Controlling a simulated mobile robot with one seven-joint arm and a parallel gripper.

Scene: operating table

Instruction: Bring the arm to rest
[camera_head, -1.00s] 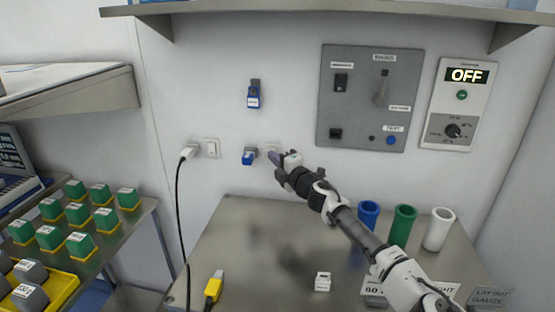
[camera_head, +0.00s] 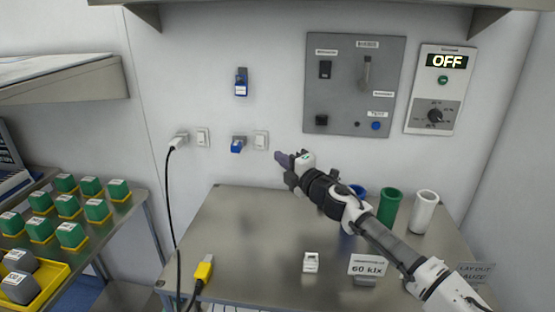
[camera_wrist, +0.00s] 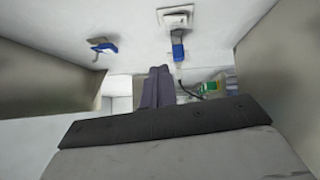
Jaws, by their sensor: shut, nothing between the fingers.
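My gripper (camera_head: 281,157) is shut and empty. It is held in the air above the metal table (camera_head: 235,225), in front of the wall and a little right of a white wall switch (camera_head: 261,140). My arm reaches to it from the lower right of the head view. In the wrist view the gripper fingers (camera_wrist: 157,88) lie close together, with nothing between them. They appear apart from the wall and everything around them.
A blue plug (camera_head: 238,145) and a blue device (camera_head: 241,83) are on the wall. A grey switch panel (camera_head: 345,95) and a control box reading OFF (camera_head: 440,90) are to the right. Blue, green (camera_head: 389,207) and white (camera_head: 424,212) cups stand near my arm.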

